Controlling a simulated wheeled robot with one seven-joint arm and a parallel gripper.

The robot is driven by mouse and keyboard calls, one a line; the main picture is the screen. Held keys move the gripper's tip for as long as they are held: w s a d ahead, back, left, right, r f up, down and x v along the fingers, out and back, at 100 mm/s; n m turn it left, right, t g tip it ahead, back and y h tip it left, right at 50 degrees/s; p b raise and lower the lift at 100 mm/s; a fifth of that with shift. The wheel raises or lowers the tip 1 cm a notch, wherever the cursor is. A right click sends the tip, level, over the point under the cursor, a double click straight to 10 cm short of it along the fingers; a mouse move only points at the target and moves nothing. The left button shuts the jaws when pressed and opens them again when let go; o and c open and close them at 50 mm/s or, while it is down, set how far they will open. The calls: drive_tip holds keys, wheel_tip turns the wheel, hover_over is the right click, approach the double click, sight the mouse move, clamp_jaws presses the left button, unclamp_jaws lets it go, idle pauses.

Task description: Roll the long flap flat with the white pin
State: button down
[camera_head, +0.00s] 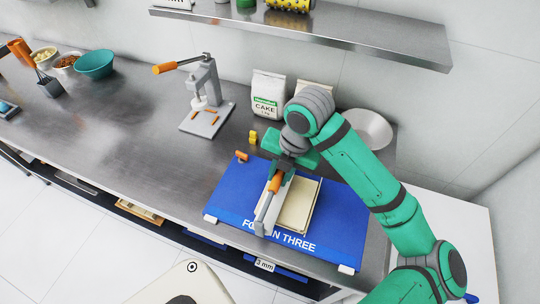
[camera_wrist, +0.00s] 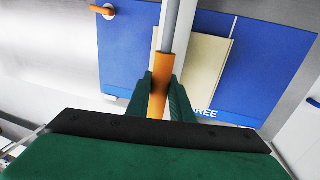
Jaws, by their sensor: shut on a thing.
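My gripper (camera_head: 278,172) is shut on the orange handle (camera_head: 276,184) of the pin. The pin's pale grey-white barrel (camera_head: 264,212) points toward the near edge of the blue mat (camera_head: 345,215). In the wrist view, the handle (camera_wrist: 158,92) sits between my dark green fingers, and the barrel (camera_wrist: 170,30) runs away from them. A cream dough slab (camera_head: 300,207) lies on the mat, just right of the pin. It also shows in the wrist view (camera_wrist: 203,70). I cannot tell which part is the long flap, nor whether the barrel touches the dough.
A small orange-handled piece (camera_head: 241,156) lies at the mat's left corner, with a yellow item (camera_head: 253,137) behind it. A lever press (camera_head: 207,100) stands left. A cake-flour bag (camera_head: 267,94) and a pale bowl (camera_head: 367,130) stand behind. A shelf (camera_head: 330,33) overhangs the back.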

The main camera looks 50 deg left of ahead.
drive_tip(key=shift+s+a+r, duration=0.1)
drive_tip(key=shift+s+a, duration=0.25)
drive_tip(key=shift+a, duration=0.25)
drive_tip(key=r, duration=0.7)
drive_tip(key=shift+w+d+r, duration=0.15)
drive_tip(key=shift+w+r, duration=0.1)
drive_tip(key=shift+r, duration=0.05)
drive_tip(key=shift+s+r, duration=0.25)
